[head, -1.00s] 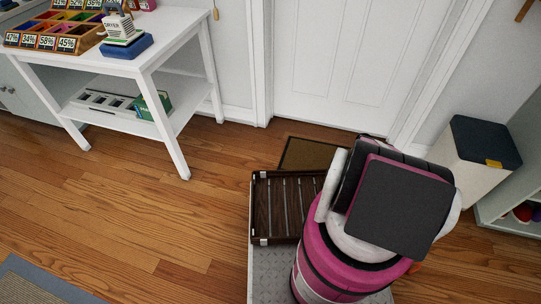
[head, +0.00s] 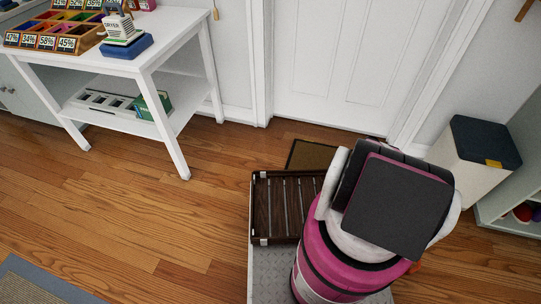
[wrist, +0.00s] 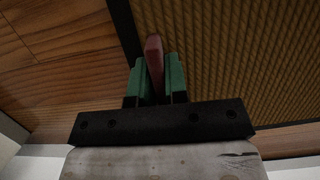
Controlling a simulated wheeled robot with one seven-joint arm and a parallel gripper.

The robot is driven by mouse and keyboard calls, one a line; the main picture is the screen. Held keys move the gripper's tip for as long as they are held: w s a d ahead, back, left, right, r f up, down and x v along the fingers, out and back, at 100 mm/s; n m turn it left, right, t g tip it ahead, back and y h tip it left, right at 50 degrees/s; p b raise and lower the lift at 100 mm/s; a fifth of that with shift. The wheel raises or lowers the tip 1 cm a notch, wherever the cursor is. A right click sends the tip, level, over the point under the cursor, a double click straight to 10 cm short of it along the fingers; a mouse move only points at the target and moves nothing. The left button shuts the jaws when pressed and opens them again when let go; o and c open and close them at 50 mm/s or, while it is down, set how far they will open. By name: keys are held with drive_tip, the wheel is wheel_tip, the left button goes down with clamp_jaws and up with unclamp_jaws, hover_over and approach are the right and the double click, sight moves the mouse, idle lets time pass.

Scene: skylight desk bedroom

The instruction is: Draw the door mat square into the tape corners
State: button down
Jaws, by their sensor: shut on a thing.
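The door mat (head: 311,154) is brown with a dark border and lies on the wood floor before the white door. In the head view my arm hides its right part. In the wrist view the mat (wrist: 235,60) fills the upper right, with its dark border running beside my fingers. My gripper (wrist: 156,70) has green fingers shut on a reddish tab (wrist: 154,55) at the mat's edge. Whether the tab joins the mat is hard to see. My gripper is hidden behind my arm in the head view. No tape corners show in either view.
The white door (head: 340,60) is behind the mat. A white bin with a dark lid (head: 484,140) stands at the right, beside a shelf (head: 518,190). A white table (head: 140,65) stands at the left. The floor (head: 130,220) between is clear, with a grey-blue rug (head: 40,285) at bottom left.

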drive_tip(key=shift+s+d, duration=0.25)
drive_tip(key=shift+d, duration=0.05)
drive_tip(key=shift+s+d, duration=0.15)
drive_tip(key=shift+d, duration=1.1)
drive_tip(key=shift+s+d, duration=0.15)
drive_tip(key=shift+d, duration=1.2)
drive_tip(key=shift+s+d, duration=0.25)
drive_tip(key=shift+d, duration=0.25)
drive_tip(key=shift+s+d, duration=0.2)
drive_tip(key=shift+d, duration=0.3)
drive_tip(key=shift+f, duration=0.2)
drive_tip(key=shift+f, duration=0.7)
